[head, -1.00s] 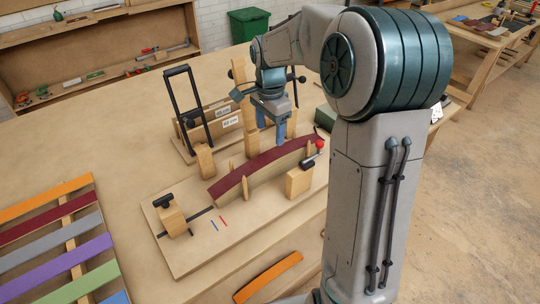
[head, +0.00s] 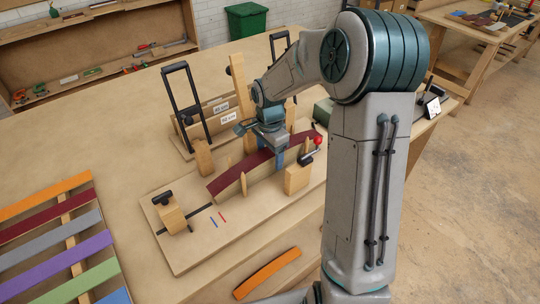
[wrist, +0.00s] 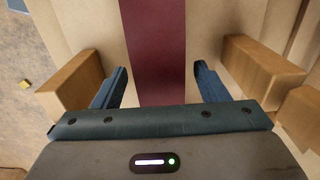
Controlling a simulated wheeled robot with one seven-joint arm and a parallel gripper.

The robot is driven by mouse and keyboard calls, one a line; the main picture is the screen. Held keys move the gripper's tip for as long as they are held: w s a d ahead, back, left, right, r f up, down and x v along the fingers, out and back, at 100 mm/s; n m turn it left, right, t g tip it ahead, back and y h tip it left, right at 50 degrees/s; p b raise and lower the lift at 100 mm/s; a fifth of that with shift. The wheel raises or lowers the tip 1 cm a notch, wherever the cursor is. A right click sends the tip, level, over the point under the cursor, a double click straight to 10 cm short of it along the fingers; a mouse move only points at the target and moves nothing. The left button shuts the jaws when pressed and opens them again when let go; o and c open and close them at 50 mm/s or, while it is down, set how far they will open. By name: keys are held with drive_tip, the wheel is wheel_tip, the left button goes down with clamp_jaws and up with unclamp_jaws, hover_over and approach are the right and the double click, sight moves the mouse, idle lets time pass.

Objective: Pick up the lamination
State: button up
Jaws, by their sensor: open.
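The lamination is a curved dark red strip (head: 232,178) lying over a wooden form on the jig board (head: 190,262), held between upright wooden pegs. In the wrist view the red strip (wrist: 153,50) runs up the middle. My gripper (wrist: 155,85) is open, with one blue finger on each side of the strip and a visible gap to it on both sides. In the head view my gripper (head: 279,158) is low over the strip's right half. The lower part of the fingers is partly hidden there by the strip.
A wooden block with a red-knobbed clamp (head: 298,178) stands close to the right of my gripper. A block with a black knob (head: 172,217) is at the board's left. An orange curved piece (head: 267,273) lies in front.

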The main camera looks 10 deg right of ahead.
drive_tip(key=c, duration=1.1)
drive_tip(key=shift+r, duration=0.15)
